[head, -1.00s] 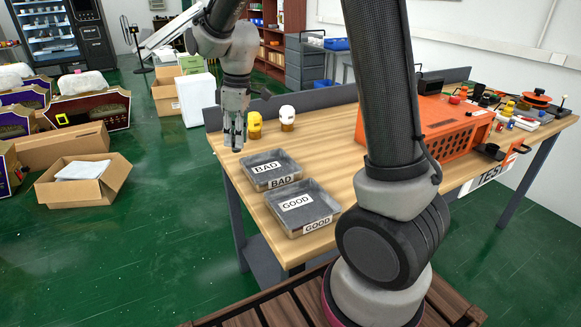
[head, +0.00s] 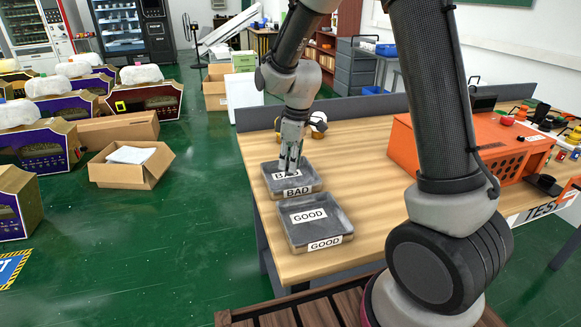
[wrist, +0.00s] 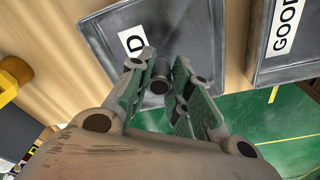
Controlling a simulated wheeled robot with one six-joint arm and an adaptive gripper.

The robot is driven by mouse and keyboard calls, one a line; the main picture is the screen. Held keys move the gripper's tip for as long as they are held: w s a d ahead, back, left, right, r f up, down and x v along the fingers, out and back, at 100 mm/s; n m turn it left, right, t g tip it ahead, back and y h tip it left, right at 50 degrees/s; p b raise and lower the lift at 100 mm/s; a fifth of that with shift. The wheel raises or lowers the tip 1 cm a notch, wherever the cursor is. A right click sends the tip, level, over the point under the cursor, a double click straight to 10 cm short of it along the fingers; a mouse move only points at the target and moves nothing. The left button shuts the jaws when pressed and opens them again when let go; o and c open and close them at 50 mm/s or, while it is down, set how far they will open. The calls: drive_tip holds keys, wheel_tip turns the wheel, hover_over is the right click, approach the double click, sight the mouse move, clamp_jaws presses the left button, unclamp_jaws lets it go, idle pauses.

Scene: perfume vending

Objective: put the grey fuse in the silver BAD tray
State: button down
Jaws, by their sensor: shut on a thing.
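The silver BAD tray (head: 316,188) stands on the wooden table at its left end, with a BAD label inside and on its front. My gripper (head: 289,167) points down over this tray, in front of its inner label. In the wrist view my gripper (wrist: 158,82) is shut on a small dark grey cylinder, the grey fuse (wrist: 159,76), and the BAD tray (wrist: 180,30) lies beneath it. The fuse is hidden or too small to make out in the head view. I cannot tell its exact height above the tray floor.
The GOOD tray (head: 335,226) stands just in front of the BAD tray. White and yellow items (head: 318,121) stand behind my gripper; a yellow part (wrist: 8,86) shows in the wrist view. An orange case (head: 480,150) is on the right. The table middle is clear.

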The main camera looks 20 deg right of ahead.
drive_tip(key=shift+f, duration=1)
drive_tip(key=c, duration=1.3)
unclamp_jaws()
drive_tip(key=shift+f, duration=0.1)
wheel_tip(320, 180, up, 11)
drive_tip(key=d, duration=0.1)
drive_tip(key=s+d+r+m+t, duration=0.2)
drive_tip(key=s+d+r+m, duration=0.3)
drive_tip(key=s+d+r, duration=0.5)
drive_tip(key=s+d+m, duration=0.1)
drive_tip(key=s+m, duration=0.1)
drive_tip(key=s, duration=0.3)
drive_tip(key=s+d+m+t, duration=0.1)
drive_tip(key=s+m, duration=0.1)
drive_tip(key=s, duration=0.4)
drive_tip(key=s+d+m+h, duration=0.1)
drive_tip(key=s+d+m, duration=0.1)
drive_tip(key=s, duration=0.3)
drive_tip(key=shift+s, duration=0.15)
